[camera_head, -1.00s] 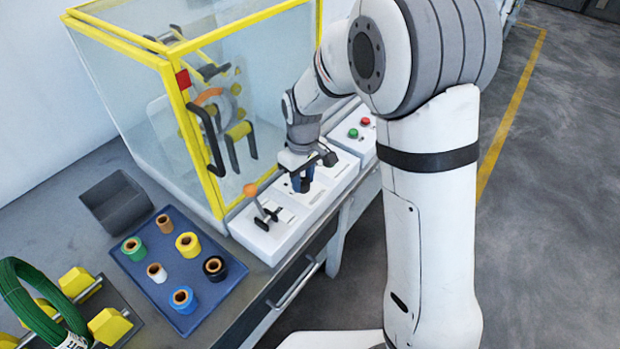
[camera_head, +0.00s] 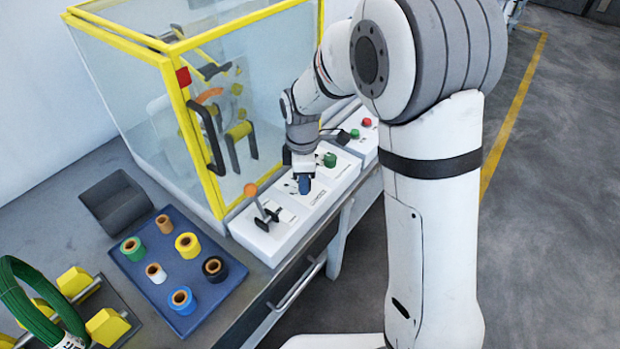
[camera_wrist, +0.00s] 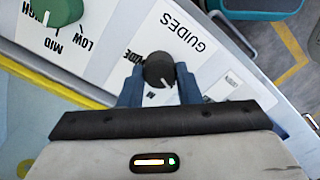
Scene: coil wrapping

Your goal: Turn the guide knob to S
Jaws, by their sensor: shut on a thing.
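The guide knob (camera_wrist: 157,68) is round and dark, on a white panel under the printed word GUIDES. In the wrist view it sits between the two blue fingers of my gripper (camera_wrist: 158,80), which is shut on it. A short white mark on the knob points to the lower right of the picture. A label that seems to read WIDE is left of the knob, and an M is just below it; no S can be made out. In the head view my gripper (camera_head: 304,184) is down at the panel (camera_head: 318,207) and hides the knob.
A green knob (camera_wrist: 60,10) with LOW, MID and HIGH labels is beside the guide knob; the head view also shows it (camera_head: 329,159). An orange-tipped lever (camera_head: 251,190) stands at the panel's near end. A yellow-framed clear enclosure (camera_head: 180,110) rises behind.

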